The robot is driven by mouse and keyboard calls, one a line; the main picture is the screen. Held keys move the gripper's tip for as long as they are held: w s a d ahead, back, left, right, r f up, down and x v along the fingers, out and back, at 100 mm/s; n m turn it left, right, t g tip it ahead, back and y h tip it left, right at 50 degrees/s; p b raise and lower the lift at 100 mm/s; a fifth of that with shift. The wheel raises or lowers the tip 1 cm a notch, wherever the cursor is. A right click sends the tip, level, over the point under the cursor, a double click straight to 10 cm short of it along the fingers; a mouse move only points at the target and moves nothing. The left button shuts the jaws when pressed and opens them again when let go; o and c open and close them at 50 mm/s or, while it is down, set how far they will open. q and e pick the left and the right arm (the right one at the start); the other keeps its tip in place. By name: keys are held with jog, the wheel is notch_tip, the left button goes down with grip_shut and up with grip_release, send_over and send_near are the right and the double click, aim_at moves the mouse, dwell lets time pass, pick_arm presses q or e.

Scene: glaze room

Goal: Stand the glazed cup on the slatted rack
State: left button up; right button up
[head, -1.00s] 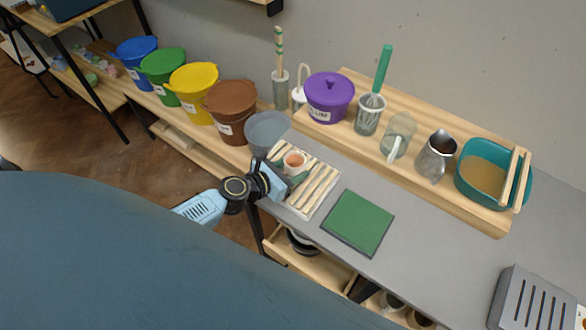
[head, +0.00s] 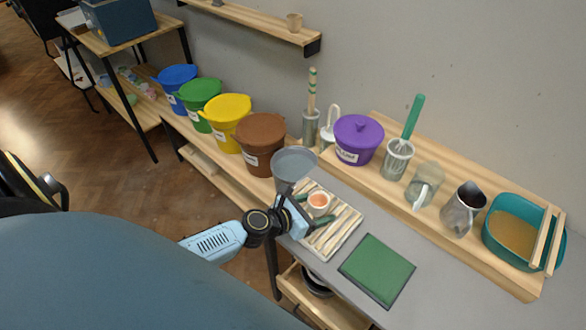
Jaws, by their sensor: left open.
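The glazed cup (head: 318,201), pale outside with an orange inside, stands upright on the slatted rack (head: 343,228), toward its back left part. The rack is a pale tray with wooden slats on the grey bench. My left gripper (head: 311,209) is open at the cup, with a dark green finger on either side of it. Whether the fingers touch the cup I cannot tell. The cup's lower part is partly hidden by the near finger. My right gripper is not in view.
A green mat (head: 377,270) lies right of the rack. A raised wooden shelf (head: 470,251) behind holds a purple tub (head: 358,140), jugs and a teal basin (head: 524,236).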

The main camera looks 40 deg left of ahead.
pick_arm(q)
jog(key=v, duration=1.1)
jog(key=shift+s+a+r, duration=0.25)
jog(key=shift+s+r, duration=0.1)
jog(key=shift+s, duration=0.05)
